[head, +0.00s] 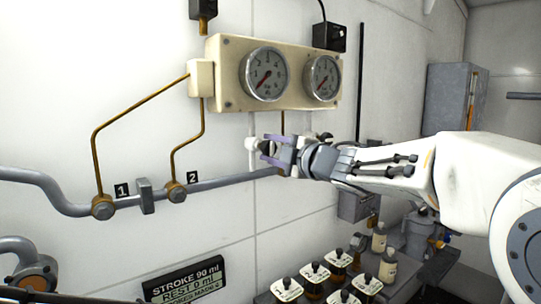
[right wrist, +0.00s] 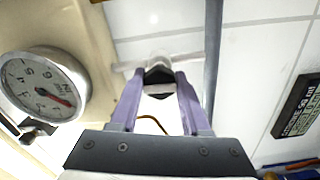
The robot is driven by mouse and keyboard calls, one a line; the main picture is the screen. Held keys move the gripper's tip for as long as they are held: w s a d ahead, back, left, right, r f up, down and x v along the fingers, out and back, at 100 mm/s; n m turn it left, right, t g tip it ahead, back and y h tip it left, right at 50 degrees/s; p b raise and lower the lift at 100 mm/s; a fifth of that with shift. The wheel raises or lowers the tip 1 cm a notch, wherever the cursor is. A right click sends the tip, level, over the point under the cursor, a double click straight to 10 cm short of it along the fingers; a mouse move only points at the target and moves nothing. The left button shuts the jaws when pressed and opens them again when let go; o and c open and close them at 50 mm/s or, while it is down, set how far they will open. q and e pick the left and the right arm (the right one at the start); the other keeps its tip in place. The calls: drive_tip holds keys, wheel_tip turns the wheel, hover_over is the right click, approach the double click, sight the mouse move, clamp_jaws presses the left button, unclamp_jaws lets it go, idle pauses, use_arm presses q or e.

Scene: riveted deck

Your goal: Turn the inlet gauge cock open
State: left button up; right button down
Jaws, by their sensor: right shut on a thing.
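My right gripper (head: 272,152) reaches in from the right, below the gauge panel. In the right wrist view its two purple fingers (right wrist: 160,88) are closed on the dark hub of a pale cock handle (right wrist: 189,60). The handle's bar runs nearly level across that picture. In the head view a pale piece of the handle (head: 252,153) shows left of the fingers; the rest is largely hidden. The left round gauge (head: 264,74) and right round gauge (head: 322,77) sit on the cream panel (head: 225,75). My left gripper is not in view.
A grey pipe (head: 235,183) runs along the wall, with fittings marked 1 (head: 122,190) and 2 (head: 193,177). Brown tubes rise from them to the panel. Several labelled bottles (head: 314,272) stand below, beside a dark sign (head: 185,283).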

drive_tip(key=shift+f+n, duration=0.1)
drive_tip(key=shift+n, duration=0.3)
drive_tip(key=shift+c, duration=1.9)
unclamp_jaws()
drive_tip(key=shift+s, duration=0.1)
drive_tip(key=b+v, duration=0.1)
drive_tip(key=v, duration=0.9)
drive_tip(key=shift+s+b, duration=0.2)
drive_tip(key=shift+b, duration=0.2)
drive_tip(key=shift+d, duration=0.1)
